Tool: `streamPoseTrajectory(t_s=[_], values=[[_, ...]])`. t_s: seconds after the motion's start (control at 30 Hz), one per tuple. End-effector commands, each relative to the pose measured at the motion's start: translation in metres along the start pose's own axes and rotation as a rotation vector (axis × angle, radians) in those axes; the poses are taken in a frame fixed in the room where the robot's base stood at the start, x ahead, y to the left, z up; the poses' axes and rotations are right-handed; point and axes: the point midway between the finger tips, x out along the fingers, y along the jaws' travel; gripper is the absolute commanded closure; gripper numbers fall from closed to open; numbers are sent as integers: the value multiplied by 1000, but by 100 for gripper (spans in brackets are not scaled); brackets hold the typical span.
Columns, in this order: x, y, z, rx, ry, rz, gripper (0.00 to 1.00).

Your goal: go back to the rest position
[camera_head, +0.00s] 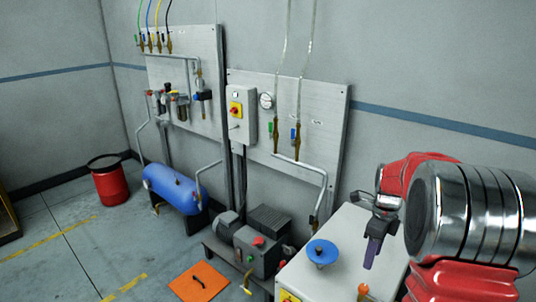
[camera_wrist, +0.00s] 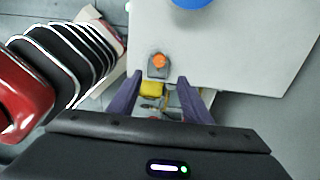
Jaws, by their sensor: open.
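My gripper (camera_head: 373,250) hangs in front of the white cabinet's top at the right of the head view, its purple fingers pointing down. In the wrist view my gripper (camera_wrist: 158,92) shows two purple fingers spread apart with nothing between them. Beyond the fingertips is an orange knob (camera_wrist: 159,61) on a small grey base at the cabinet's edge. The knob also shows in the head view (camera_head: 363,290). My red and silver arm covers the right part of the head view.
The white cabinet (camera_head: 350,232) carries a blue round handle (camera_head: 322,252). Left of it stand a grey box with a red button (camera_head: 258,242) and a blue tank (camera_head: 172,190). An orange floor hatch (camera_head: 199,282) and a red bin (camera_head: 110,182) are further left. Floor between is open.

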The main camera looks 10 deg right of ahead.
Motion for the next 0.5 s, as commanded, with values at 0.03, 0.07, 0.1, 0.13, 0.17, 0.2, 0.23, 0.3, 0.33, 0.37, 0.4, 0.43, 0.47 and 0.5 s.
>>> streamPoseTrajectory(t_s=[0.03, 0.07, 0.1, 0.13, 0.17, 0.2, 0.23, 0.3, 0.33, 0.37, 0.4, 0.43, 0.47, 0.5], values=[[0, 0, 0, -13, 0, 0, 55], [0, 0, 0, -28, 0, 0, 55], [0, 0, 0, -52, 0, -1, 55], [0, 0, 0, -76, -1, -1, 55], [0, -1, 0, -104, -1, -2, 55], [0, -1, 0, -146, -1, -4, 55], [0, -1, 0, -181, -2, -5, 55], [4, 2, -1, -274, 0, 0, 55], [6, 4, -2, -316, 1, 4, 55], [9, 6, -3, -359, 2, 9, 55], [13, 10, -4, -415, 3, 17, 55], [16, 13, -6, -458, 4, 22, 55], [16, 16, -7, -500, 4, 25, 55], [17, 20, -8, -556, 3, 27, 55]])
